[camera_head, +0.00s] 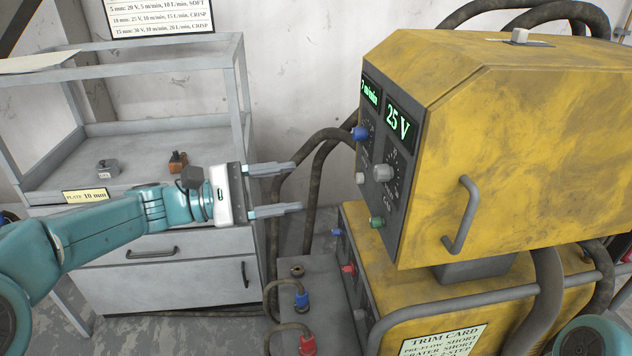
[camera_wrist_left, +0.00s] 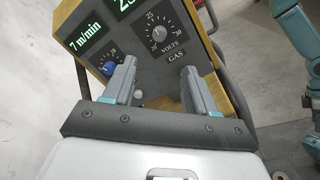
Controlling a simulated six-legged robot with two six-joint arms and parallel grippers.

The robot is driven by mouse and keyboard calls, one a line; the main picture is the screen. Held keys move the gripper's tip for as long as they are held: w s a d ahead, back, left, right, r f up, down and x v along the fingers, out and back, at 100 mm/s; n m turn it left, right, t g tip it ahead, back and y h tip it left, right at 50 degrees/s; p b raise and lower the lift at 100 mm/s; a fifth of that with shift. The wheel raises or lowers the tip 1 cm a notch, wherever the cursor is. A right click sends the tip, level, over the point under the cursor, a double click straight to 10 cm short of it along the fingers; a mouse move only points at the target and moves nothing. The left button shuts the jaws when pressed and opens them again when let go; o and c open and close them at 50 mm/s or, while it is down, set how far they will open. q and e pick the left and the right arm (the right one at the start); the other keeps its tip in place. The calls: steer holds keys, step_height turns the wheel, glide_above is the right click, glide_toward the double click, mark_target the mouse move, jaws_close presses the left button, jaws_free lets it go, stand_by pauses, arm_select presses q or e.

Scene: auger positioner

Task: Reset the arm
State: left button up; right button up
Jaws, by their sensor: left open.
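My left gripper (camera_head: 277,190) is open and empty, held in front of the control panel of the yellow machine (camera_head: 500,130). A gap separates its fingertips from the panel in the head view. In the left wrist view the open fingers (camera_wrist_left: 155,85) point at the panel. The left display (camera_head: 370,93) reads 7 m/min and the right display (camera_head: 398,123) reads 25 V. A blue knob (camera_head: 360,133), a grey volts knob (camera_head: 383,172) and a green knob (camera_head: 376,222) sit on the panel. My right gripper is out of view.
A grey cabinet (camera_head: 180,270) with a shelf stands behind my left arm, bearing small blocks (camera_head: 178,162) and a "PLATE 10 mm" label (camera_head: 86,196). Hoses (camera_head: 318,190) hang behind the gripper. A grey handle (camera_head: 462,215) juts from the machine's side. A trim card (camera_head: 443,340) is below.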

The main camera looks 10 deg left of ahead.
arm_select(q)
steer(key=shift+s+a, duration=0.2)
steer(key=shift+a, duration=0.4)
steer(key=s+d+f+g+y+p, duration=0.1)
steer(key=s+f+g+y+p, duration=0.2)
steer(key=f, duration=1)
steer(key=s+d+f+g+y+p, duration=0.15)
steer(key=f+y, duration=0.35)
steer(key=f, duration=0.9)
steer(key=s+f+m+g+y+p, duration=0.1)
steer(key=s+f+m+y+p, duration=0.1)
steer(key=s+f+m, duration=0.3)
steer(key=s+f+m+y+p, duration=0.3)
steer(key=s+f+m+p, duration=0.2)
steer(key=s, duration=0.9)
step_height(320, 180, down, 2)
steer(key=shift+s+d+f+m+g, duration=0.25)
steer(key=shift+d+m+g, duration=0.1)
steer(key=shift+m, duration=0.25)
steer(key=shift+a, duration=0.1)
